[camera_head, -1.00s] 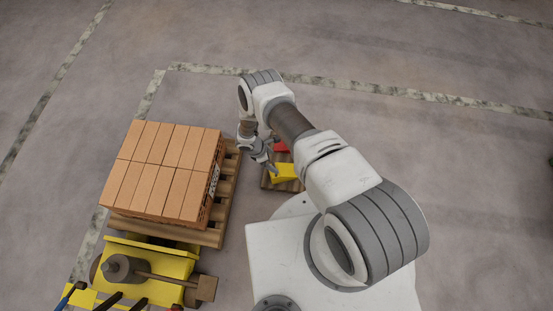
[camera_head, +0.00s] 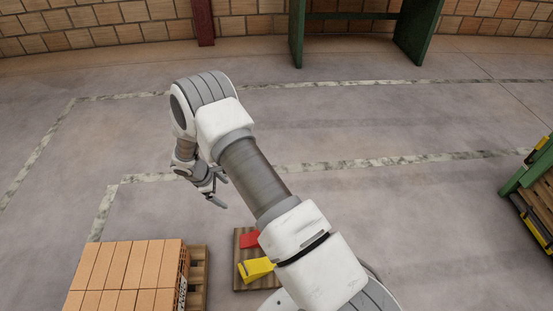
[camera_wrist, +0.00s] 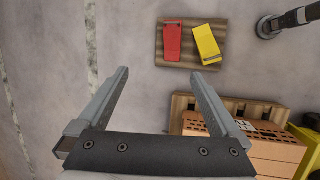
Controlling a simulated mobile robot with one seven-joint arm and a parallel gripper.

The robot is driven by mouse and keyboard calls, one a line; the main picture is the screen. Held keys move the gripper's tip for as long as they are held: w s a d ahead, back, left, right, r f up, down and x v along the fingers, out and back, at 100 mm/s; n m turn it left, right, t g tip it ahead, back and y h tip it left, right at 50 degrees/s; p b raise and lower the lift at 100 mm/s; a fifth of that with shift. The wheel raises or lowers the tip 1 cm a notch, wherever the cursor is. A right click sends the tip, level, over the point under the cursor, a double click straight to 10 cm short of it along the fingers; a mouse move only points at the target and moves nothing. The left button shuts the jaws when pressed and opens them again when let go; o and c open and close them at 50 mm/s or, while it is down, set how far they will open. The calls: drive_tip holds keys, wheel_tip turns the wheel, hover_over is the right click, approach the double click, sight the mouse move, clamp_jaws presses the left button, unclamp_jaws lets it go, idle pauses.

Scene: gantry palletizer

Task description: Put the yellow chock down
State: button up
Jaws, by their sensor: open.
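The yellow chock (camera_head: 257,268) lies on a small wooden board (camera_head: 239,284) on the floor, beside a red chock (camera_head: 249,240). In the wrist view the yellow chock (camera_wrist: 207,44) is to the right of the red chock (camera_wrist: 172,42), both on the board (camera_wrist: 185,22). My gripper (camera_head: 222,190) is raised above the floor, up and left of the board in the head view. In the wrist view my gripper (camera_wrist: 163,82) has its fingers wide apart with nothing between them. It is apart from both chocks.
A pallet (camera_head: 196,280) stacked with orange bricks (camera_head: 125,272) stands left of the board. Green frames (camera_head: 298,35) stand at the back and at the right edge (camera_head: 520,180). A brick wall (camera_head: 110,25) closes the back. The marked floor beyond the board is clear.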

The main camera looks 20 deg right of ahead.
drive_tip(key=s+d+r+m, duration=0.2)
drive_tip(key=r, duration=0.8)
drive_tip(key=s+d+r+m+t+y, duration=0.1)
drive_tip(key=s+d+r+m, duration=0.15)
drive_tip(key=r, duration=0.85)
drive_tip(key=s+d+r+m, duration=0.1)
drive_tip(key=s+r+m, duration=0.15)
drive_tip(key=r, duration=0.75)
drive_tip(key=s+r+m+t+y, duration=0.1)
drive_tip(key=s+r+m, duration=0.2)
drive_tip(key=s, duration=0.9)
drive_tip(key=s+r+m+t+y, duration=0.2)
drive_tip(key=s+r+m, duration=0.1)
drive_tip(key=s+r, duration=0.6)
drive_tip(key=s, duration=0.3)
drive_tip(key=shift+s+d+m, duration=0.2)
drive_tip(key=shift+d+m, duration=0.1)
drive_tip(key=shift+r, duration=0.15)
wheel_tip(320, 180, up, 23)
drive_tip(key=p, duration=2.3)
